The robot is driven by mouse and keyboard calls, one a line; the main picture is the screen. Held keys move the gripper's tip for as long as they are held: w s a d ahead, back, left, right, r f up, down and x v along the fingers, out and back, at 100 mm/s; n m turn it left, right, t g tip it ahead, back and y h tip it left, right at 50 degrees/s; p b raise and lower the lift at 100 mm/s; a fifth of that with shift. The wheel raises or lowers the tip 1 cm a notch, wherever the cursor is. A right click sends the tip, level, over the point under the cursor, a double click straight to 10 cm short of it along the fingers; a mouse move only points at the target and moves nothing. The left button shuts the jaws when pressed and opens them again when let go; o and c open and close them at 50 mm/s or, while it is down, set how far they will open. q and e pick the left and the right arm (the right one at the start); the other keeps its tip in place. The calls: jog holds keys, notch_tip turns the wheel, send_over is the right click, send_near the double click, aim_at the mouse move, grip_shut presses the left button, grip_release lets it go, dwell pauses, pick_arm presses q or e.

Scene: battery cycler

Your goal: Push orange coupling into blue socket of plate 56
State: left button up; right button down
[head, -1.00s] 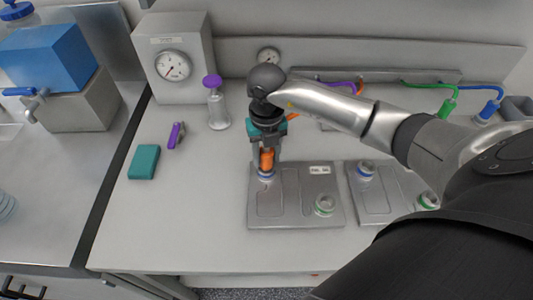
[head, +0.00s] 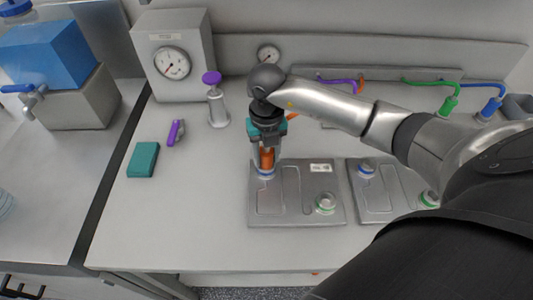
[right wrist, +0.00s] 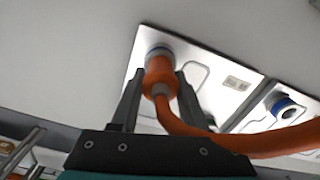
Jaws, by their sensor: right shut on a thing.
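My right gripper (head: 266,160) is shut on the orange coupling (head: 267,158). It holds the coupling upright over the blue-ringed socket (head: 265,172) at the upper left of the left grey plate (head: 290,218). In the right wrist view the orange coupling (right wrist: 158,77) sits between the two dark fingers, its end at the socket (right wrist: 159,52). An orange hose runs from it to the right. I cannot tell how deep it is seated. The plate's label (head: 320,168) is too small to read for certain. My left gripper is not in view.
Green (head: 449,105) and blue (head: 490,109) couplings stand at the back right. A teal block (head: 143,159) and a purple-handled item (head: 176,132) lie left, with clear table between.

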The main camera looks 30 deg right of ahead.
grip_release()
dwell(0.5)
notch_tip(320, 180, up, 15)
jog(key=shift+r+p, duration=0.15)
jog(key=shift+p, duration=0.2)
